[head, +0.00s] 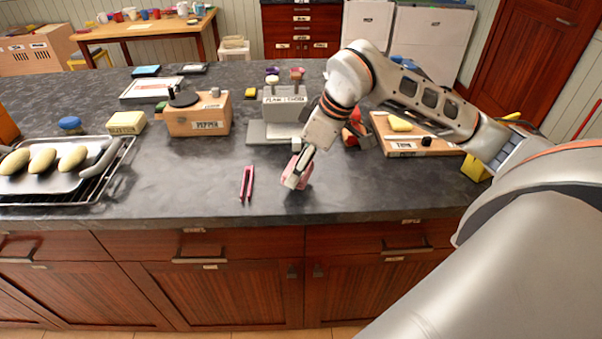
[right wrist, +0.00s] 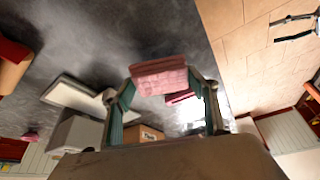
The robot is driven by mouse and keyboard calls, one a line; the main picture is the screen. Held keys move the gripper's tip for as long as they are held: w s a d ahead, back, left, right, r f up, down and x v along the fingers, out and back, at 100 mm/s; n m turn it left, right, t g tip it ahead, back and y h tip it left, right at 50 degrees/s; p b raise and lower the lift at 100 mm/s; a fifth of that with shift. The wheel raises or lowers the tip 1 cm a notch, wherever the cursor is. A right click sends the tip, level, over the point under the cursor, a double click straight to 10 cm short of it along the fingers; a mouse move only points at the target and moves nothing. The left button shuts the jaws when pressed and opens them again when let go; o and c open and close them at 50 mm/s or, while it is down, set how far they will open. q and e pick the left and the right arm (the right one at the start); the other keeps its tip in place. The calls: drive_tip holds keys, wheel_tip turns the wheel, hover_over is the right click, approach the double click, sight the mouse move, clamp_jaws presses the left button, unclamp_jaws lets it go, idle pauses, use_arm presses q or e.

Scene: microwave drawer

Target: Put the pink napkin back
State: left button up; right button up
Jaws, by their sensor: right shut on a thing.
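The pink napkin (head: 303,171) is a folded pad between the fingers of my right gripper (head: 298,168), close above or at the dark counter near its front edge; I cannot tell whether it touches. In the right wrist view the napkin (right wrist: 160,76) spans the gap between the two fingertips (right wrist: 163,84), and my right gripper is shut on it. The gripper hides part of the napkin in the head view. My left gripper is not in view.
Pink tongs (head: 246,183) lie just left of the napkin. Behind stand a labelled grey-white holder (head: 284,104), a wooden pepper box (head: 205,121) and a wooden board (head: 404,146). A tray (head: 62,180) is at left. The drawers (head: 200,245) below are shut.

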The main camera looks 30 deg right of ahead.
drive_tip(key=shift+f, duration=1.35)
drive_tip(key=shift+f, duration=0.1)
drive_tip(key=o, duration=1.1)
drive_tip(key=shift+c, duration=0.2)
drive_tip(key=shift+r, duration=0.3)
drive_tip(key=v, duration=1.1)
drive_tip(key=shift+r, duration=0.35)
drive_tip(key=shift+s, duration=0.15)
